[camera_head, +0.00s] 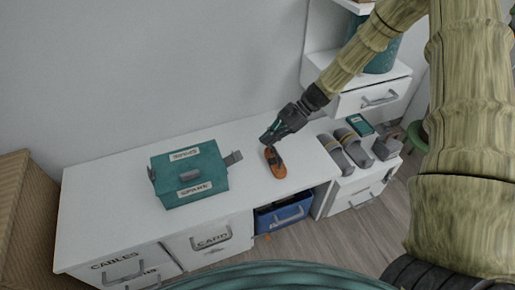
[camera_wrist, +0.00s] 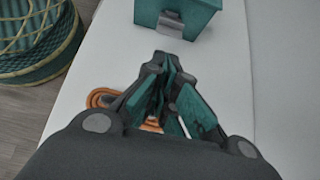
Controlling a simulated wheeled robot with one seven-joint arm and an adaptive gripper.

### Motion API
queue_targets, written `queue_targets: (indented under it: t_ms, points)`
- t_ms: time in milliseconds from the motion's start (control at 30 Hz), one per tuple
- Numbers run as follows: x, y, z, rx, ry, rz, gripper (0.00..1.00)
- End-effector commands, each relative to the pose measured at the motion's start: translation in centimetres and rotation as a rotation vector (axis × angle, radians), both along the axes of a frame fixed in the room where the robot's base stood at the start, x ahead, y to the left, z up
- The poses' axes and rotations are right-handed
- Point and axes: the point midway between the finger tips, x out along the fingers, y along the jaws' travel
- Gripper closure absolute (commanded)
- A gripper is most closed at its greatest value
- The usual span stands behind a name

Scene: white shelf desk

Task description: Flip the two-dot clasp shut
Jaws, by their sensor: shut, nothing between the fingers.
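A teal box (camera_head: 190,179) with "SPARE" labels stands lidded on the white desk. A grey clasp (camera_head: 233,158) sticks outward from its right side, swung away from the wall. In the wrist view, this clasp (camera_wrist: 177,24) juts from the box (camera_wrist: 205,20) towards my gripper. Another dark clasp (camera_head: 151,174) shows at the box's left side. The dots are too small to read, so I cannot tell which clasp has two. My gripper (camera_head: 266,139) is shut and empty, to the right of the box and apart from the right clasp. Its fingertips (camera_wrist: 166,62) point towards that clasp.
An orange-and-dark object (camera_head: 279,171) lies on the desk beneath my gripper. Grey slippers (camera_head: 335,153) with yellow bands are at the right. The desk between box and orange object is clear.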

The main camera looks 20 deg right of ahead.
Motion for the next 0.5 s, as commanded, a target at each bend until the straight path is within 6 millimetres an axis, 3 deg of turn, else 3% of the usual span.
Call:
queue_targets:
  t_ms: [500]
  points:
    - [-0.3,5.6,-4.9,0.0,0.002,0.001,1.0]
